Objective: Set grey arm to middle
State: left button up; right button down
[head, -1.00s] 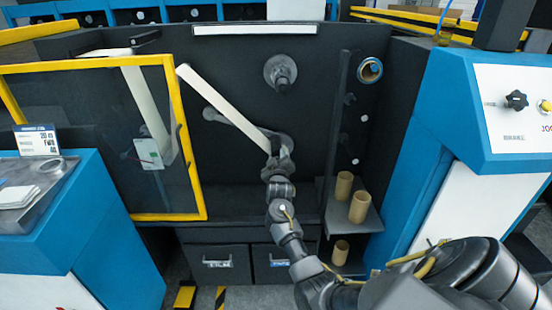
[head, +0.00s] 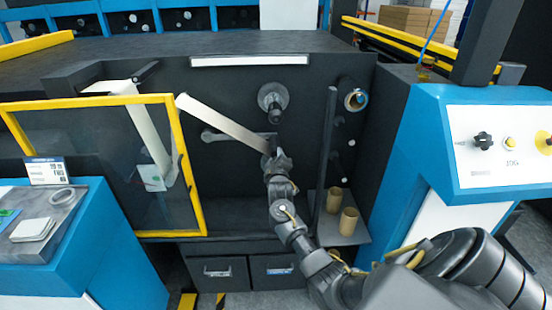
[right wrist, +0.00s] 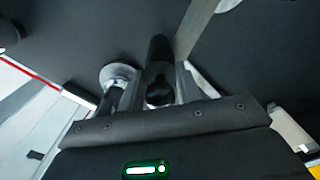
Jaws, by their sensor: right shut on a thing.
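The grey arm (head: 222,136) is on the dark machine panel, left of and below the grey spindle (head: 272,97). It lies close to level, and its right end is hidden behind a pale strip and my right gripper. My right gripper (head: 276,160) is at that right end. In the right wrist view a dark round handle (right wrist: 158,72) stands between the fingers of the right gripper (right wrist: 150,90), which is shut on it. My left gripper is in neither view.
The pale strip (head: 222,119) slants down to my gripper. A yellow-framed clear door (head: 188,170) stands open at left. A dark upright post (head: 327,150) and brown tubes (head: 348,221) are close on the right. Drawers (head: 222,271) sit below.

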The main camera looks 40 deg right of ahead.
jog(key=c, duration=1.1)
grip_release()
jog(key=shift+a, duration=0.15)
jog(key=shift+s+a, duration=0.25)
jog(key=shift+s, duration=0.15)
jog(key=b+v, duration=0.1)
jog(key=v, duration=0.8)
jog(key=shift+s+a, duration=0.25)
jog(key=shift+a, duration=0.05)
